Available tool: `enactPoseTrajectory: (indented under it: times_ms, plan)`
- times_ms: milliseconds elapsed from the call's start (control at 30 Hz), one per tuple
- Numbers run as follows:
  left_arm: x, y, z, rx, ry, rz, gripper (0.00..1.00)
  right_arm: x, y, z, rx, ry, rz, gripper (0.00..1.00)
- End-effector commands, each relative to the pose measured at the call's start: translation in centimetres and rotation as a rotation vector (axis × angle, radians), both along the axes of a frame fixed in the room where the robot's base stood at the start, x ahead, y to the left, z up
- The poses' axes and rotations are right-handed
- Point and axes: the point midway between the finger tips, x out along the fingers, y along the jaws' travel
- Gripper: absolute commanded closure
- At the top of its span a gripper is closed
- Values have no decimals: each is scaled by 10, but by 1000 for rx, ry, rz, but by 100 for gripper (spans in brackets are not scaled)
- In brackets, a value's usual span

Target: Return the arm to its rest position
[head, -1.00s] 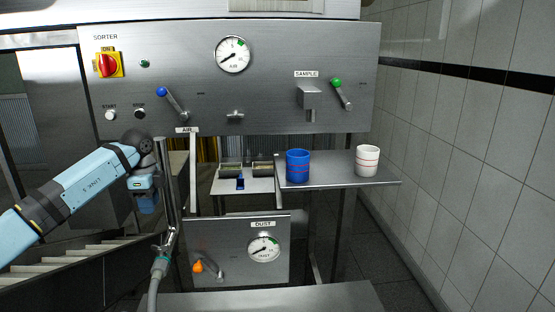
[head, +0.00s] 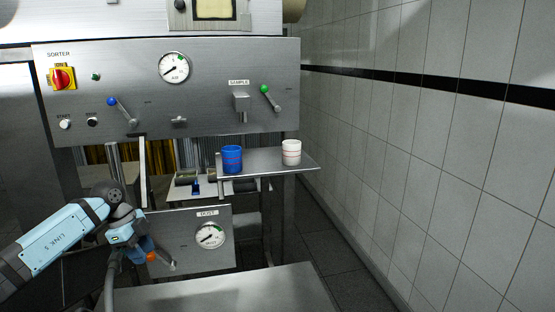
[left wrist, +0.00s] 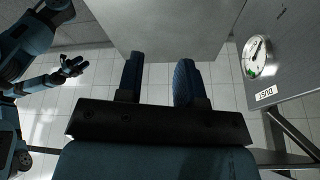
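My left arm comes in from the left in the head view. Its gripper (head: 145,245) hangs low in front of the dust panel (head: 185,225), beside the orange handle (head: 152,257). In the left wrist view the two dark blue fingers of this gripper (left wrist: 158,80) stand apart with nothing between them. A blue arm with a small dark gripper (left wrist: 74,66) shows at the left of that view, probably my right one. It is too small to tell whether it is open.
A blue cup (head: 232,160) and a white cup (head: 291,153) stand upright on the steel shelf (head: 265,163). The dust gauge (left wrist: 254,57) is at the right in the left wrist view. A steel surface (head: 240,290) lies in front. A tiled wall (head: 430,150) bounds the right.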

Motion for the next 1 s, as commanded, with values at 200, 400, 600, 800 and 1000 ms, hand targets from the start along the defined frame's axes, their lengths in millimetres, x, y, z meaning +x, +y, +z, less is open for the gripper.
enactPoseTrajectory:
  times_ms: [200, 400, 600, 800, 1000]
  plan:
    - [-51, -124, -68, -501, -124, -254, 66, 4, 2, 3, 4, -9, -1, 57]
    - [-106, -211, -87, -1011, -362, -224, 66, 2, 2, 3, 5, -5, -1, 57]
    - [-145, -232, -99, -1301, -613, 119, 66, -1, 1, 0, 2, 1, 0, 57]
    - [-183, -206, -144, -1272, -750, 623, 66, 0, 1, -1, 1, 1, 0, 57]
    - [-253, -167, -220, -984, -671, 1065, 66, 0, 1, -1, 1, 1, 0, 57]
